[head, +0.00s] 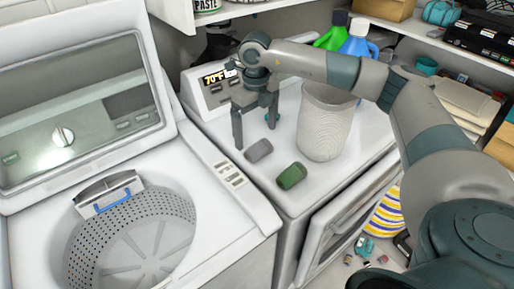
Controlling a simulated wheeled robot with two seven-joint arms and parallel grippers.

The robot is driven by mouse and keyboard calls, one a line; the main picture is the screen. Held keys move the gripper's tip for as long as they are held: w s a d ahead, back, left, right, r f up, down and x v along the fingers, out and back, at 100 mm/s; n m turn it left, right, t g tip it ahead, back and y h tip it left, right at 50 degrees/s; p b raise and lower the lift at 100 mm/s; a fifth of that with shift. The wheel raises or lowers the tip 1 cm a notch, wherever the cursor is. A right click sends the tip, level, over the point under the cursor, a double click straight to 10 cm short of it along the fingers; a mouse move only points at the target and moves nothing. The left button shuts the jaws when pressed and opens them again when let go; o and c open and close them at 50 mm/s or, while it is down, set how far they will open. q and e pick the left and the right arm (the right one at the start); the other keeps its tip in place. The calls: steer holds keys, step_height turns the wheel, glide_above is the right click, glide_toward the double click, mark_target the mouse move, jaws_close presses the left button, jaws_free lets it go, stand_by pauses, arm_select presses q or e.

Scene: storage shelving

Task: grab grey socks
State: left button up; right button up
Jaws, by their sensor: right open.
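The grey socks (258,151) are a small rolled bundle lying on the white top of the right-hand machine. My right gripper (255,136) points down just behind and above them. Its two fingers are apart and nothing shows between them. I cannot tell whether a finger touches the socks. My left gripper is not in view.
Rolled green socks (291,176) lie just right and in front of the grey ones. A white ribbed basket (326,128) stands under my right forearm. The washer's open drum (130,240) is at left. Shelves with bottles (358,42) and boxes are behind.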

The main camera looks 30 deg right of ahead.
mark_target(254, 144)
steer(key=shift+f, duration=0.1)
steer(key=shift+a+f+p, duration=0.25)
steer(key=shift+f+p, duration=0.4)
steer(key=shift+p, duration=0.05)
step_height(254, 144, down, 3)
steer(key=shift+a+r+p, duration=0.1)
steer(key=shift+a+p, duration=0.05)
steer(key=shift+p, duration=0.6)
steer(key=shift+f, duration=0.55)
steer(key=c, duration=1.2)
